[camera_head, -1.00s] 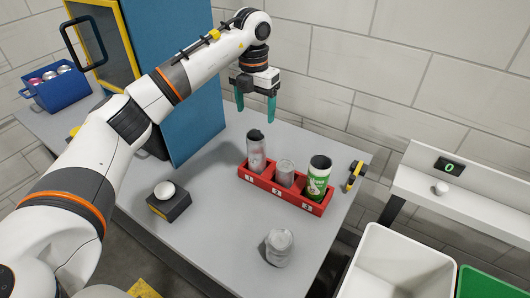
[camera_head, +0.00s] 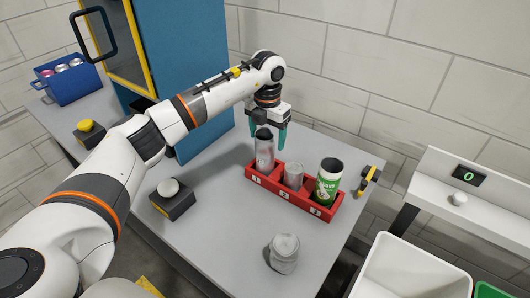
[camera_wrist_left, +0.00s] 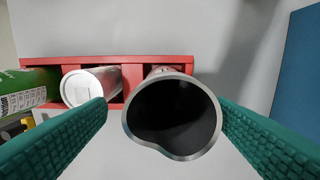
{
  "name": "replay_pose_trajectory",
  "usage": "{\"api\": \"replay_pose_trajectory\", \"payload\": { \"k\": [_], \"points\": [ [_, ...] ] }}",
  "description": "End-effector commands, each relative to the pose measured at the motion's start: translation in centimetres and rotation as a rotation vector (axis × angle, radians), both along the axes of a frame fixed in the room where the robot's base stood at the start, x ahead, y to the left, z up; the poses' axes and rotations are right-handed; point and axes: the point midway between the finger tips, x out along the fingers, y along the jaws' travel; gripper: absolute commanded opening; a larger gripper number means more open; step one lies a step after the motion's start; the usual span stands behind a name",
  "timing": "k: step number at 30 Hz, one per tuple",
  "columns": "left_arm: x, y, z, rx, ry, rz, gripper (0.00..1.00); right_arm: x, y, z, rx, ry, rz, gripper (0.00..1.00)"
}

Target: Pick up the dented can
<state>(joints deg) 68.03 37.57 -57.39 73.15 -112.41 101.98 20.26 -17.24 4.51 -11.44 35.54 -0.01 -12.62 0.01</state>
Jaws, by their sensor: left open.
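A red rack (camera_head: 293,197) with numbered slots holds three cans on the grey table. The leftmost is a tall grey can (camera_head: 264,152) with a dark open top. In the left wrist view the rim of this open can (camera_wrist_left: 185,154) is bent inward at its lower left. A shorter silver can (camera_head: 293,175) is in the middle, and a green and white can (camera_head: 327,186) is on the right. My left gripper (camera_head: 268,140) is open at the tall can's top. Its teal fingers are on either side of the can, apart from it. My right gripper is not in view.
A black box with a white button (camera_head: 168,187) is at left. A blue cabinet (camera_head: 190,50) stands behind my arm. A white bin (camera_head: 410,270) is at right.

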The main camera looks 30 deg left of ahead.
Motion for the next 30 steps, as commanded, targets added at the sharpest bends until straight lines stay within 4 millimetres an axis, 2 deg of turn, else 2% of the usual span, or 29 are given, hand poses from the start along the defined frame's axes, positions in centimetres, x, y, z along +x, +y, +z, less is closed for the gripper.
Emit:
{"api": "replay_pose_trajectory", "payload": {
  "k": [6, 9, 18, 20, 27, 30],
  "points": [
    [-0.1, 0.8, -2.8, 0.001, 0.006, 0.001, 0.76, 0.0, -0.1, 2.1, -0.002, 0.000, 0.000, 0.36],
    [-0.1, 0.7, -4.2, 0.000, 0.004, 0.000, 0.76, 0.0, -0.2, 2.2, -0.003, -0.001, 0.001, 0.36],
    [0.0, 0.7, -5.0, 0.001, 0.001, 0.000, 0.76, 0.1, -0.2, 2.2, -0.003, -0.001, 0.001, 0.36],
    [0.0, 0.7, -5.0, 0.001, 0.001, 0.000, 0.69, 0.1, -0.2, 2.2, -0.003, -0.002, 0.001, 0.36],
    [0.0, 0.7, -5.0, 0.000, 0.001, 0.000, 0.30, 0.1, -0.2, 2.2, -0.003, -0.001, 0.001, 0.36],
    [0.0, 0.7, -5.0, 0.000, 0.001, 0.000, 0.29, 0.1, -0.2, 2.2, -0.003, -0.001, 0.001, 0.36]
  ]
}}
